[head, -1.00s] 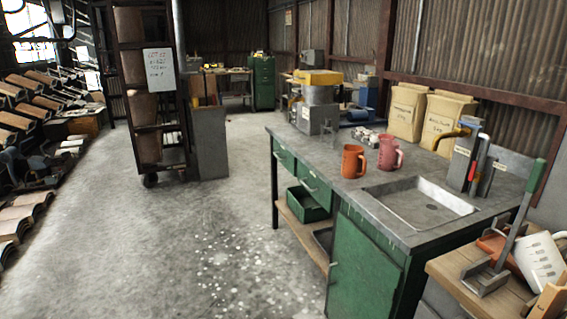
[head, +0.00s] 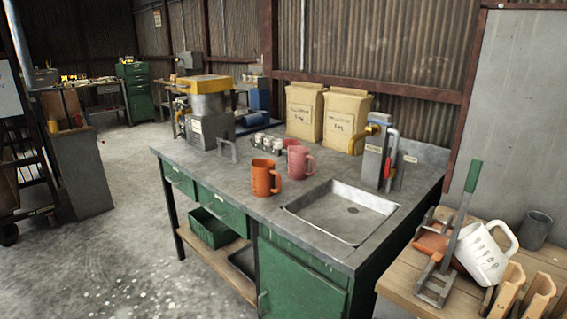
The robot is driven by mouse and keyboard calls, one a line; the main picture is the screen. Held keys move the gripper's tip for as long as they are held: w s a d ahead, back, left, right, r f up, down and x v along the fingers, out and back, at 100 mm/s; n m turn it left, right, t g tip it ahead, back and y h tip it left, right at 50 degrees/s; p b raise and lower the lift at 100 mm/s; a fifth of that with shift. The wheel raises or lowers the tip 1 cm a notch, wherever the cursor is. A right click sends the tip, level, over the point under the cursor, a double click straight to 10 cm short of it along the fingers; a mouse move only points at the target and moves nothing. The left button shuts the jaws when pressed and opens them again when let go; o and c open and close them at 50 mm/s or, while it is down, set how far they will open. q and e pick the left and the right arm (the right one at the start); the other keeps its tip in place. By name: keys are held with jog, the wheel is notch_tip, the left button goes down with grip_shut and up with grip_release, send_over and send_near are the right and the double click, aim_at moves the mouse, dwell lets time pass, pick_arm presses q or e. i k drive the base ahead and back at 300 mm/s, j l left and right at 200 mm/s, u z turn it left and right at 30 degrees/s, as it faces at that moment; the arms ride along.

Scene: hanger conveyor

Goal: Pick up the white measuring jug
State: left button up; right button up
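The white measuring jug (head: 482,254) is at the lower right in the head view. It is tilted, with dark markings on its side and its handle toward the upper right. It is at a wooden side table (head: 405,275), among other items; what it rests on is partly hidden. Neither of my grippers shows in the head view.
A green-handled lever tool (head: 462,215) stands just left of the jug, with an orange item behind it. Wooden pieces (head: 537,293) are in front, a grey cup (head: 536,230) behind. The workbench holds a sink (head: 340,212), an orange jug (head: 265,178) and a pink jug (head: 298,162).

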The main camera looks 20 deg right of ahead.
aim_at(476, 249)
jog(key=i+j+z, duration=0.2)
jog(key=z, duration=0.2)
jog(key=i+j+z, duration=0.15)
jog(key=z, duration=0.2)
jog(key=i+j+z, duration=0.15)
jog(key=j+z, duration=0.65)
jog(key=i+l, duration=0.05)
